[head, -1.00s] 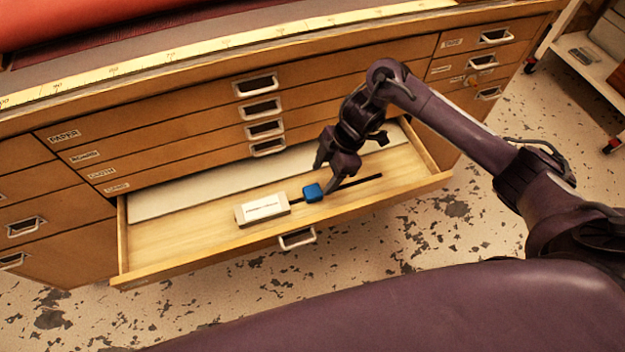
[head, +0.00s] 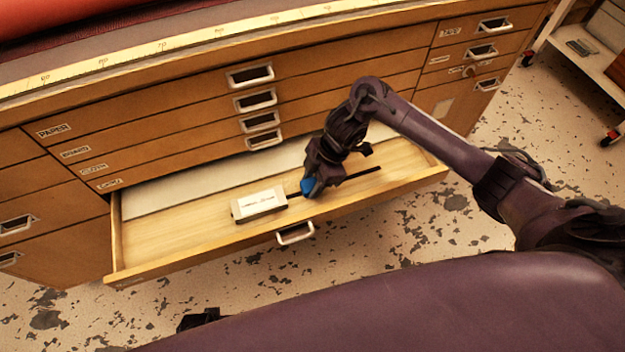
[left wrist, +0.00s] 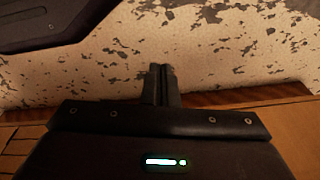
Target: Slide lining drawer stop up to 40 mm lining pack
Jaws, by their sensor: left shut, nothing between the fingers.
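The blue drawer stop (head: 308,186) sits on a dark rail (head: 364,172) in the open drawer (head: 160,240). The pale lining pack (head: 259,203) lies in the drawer just left of the stop, with a short gap showing between them. My right gripper (head: 312,190) is down at the stop and partly hides it; whether its fingers are closed on it is unclear. My left gripper (left wrist: 160,85) shows in the left wrist view with its fingers together and empty, over the floor, away from the pack and stop.
A pale sheet (head: 210,184) lies along the back of the drawer. The drawer's front handle (head: 296,233) sticks out below its front edge. Closed labelled drawers rise behind, with a yellow ruler (head: 160,46) on the cabinet top. A white cart (head: 585,55) stands at far right.

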